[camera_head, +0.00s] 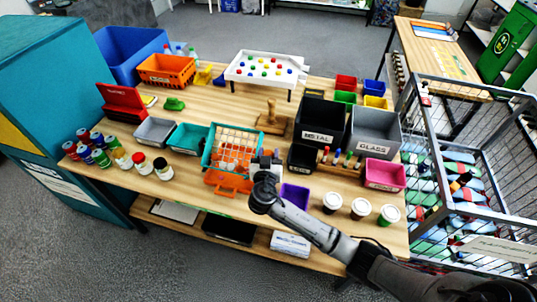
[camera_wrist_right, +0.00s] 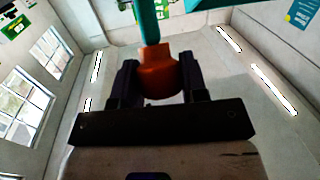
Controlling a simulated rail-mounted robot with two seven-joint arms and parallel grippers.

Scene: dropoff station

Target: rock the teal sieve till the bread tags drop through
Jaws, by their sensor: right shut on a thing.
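The teal sieve (camera_head: 207,147), a square frame with a pale mesh, is near the middle of the wooden table in the head view. Orange shows through its mesh, and an orange tray (camera_head: 229,184) shows at its near side. My right gripper (camera_head: 264,160) is at the sieve's right side. In the right wrist view it is shut on an orange grip (camera_wrist_right: 158,78) at the end of a teal rod (camera_wrist_right: 148,22), with a teal frame edge (camera_wrist_right: 205,7) above. I cannot make out single bread tags. My left gripper is not in view.
A teal bin (camera_head: 188,137) stands close left of the sieve. Black and grey bins (camera_head: 375,130) stand to the right, with a purple bin (camera_head: 295,194) at the near side. A wooden stand (camera_head: 271,122) is behind.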

